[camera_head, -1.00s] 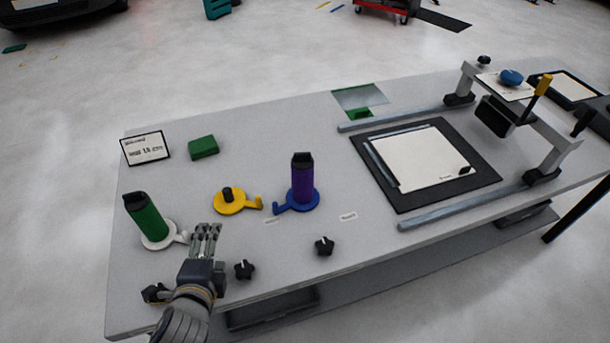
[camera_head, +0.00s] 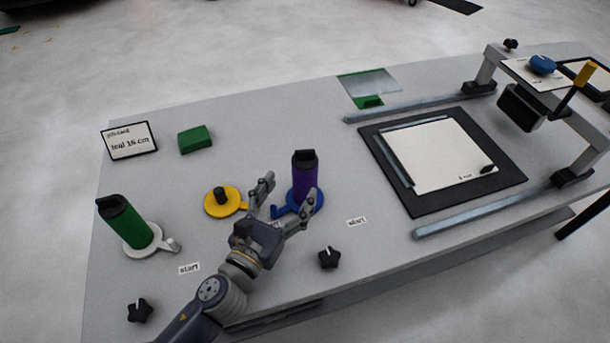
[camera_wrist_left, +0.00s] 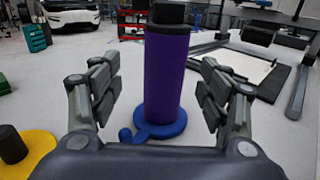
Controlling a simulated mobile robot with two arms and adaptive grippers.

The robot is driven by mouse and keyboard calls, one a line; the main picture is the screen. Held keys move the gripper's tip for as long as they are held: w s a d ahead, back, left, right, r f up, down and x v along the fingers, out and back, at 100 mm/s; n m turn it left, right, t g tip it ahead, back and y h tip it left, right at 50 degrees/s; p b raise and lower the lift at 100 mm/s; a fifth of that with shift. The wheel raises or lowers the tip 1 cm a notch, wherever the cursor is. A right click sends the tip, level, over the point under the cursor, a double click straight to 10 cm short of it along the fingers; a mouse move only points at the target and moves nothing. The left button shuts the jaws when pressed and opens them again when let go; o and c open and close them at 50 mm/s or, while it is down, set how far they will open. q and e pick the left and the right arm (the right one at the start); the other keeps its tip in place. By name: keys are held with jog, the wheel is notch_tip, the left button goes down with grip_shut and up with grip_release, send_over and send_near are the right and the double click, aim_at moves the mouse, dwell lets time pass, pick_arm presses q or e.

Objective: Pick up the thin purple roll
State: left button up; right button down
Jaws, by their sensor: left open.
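The purple roll (camera_head: 304,178) stands upright on a round blue base (camera_head: 314,203) on the grey table. It has a black top. In the left wrist view the purple roll (camera_wrist_left: 166,78) stands between and ahead of my open fingers, with the blue base (camera_wrist_left: 160,126) under it. My left gripper (camera_head: 287,190) is open, with one finger to the left of the roll and the other in front of its lower right side. I see no finger clearly touching the roll. My right gripper is not in view.
A yellow base (camera_head: 224,203) with an empty black peg is just left of my gripper. A green roll (camera_head: 126,222) stands on a white base at the left. A black knob (camera_head: 329,258) lies near the front edge. A black-framed white sheet (camera_head: 447,155) is to the right.

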aim_at(299, 183)
pick_arm(q)
jog(key=shift+w+d, duration=0.25)
jog(key=shift+w, duration=0.25)
jog(key=shift+w+d, duration=0.25)
jog(key=shift+w, duration=0.15)
jog(key=shift+d+p+x, duration=0.25)
jog(key=shift+p+x, duration=0.5)
jog(key=shift+x, duration=1.6)
jog(key=shift+s, duration=0.2)
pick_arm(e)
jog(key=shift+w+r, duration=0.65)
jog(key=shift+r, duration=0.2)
pick_arm(q)
jog(key=shift+c, duration=0.2)
jog(key=c, duration=1.2)
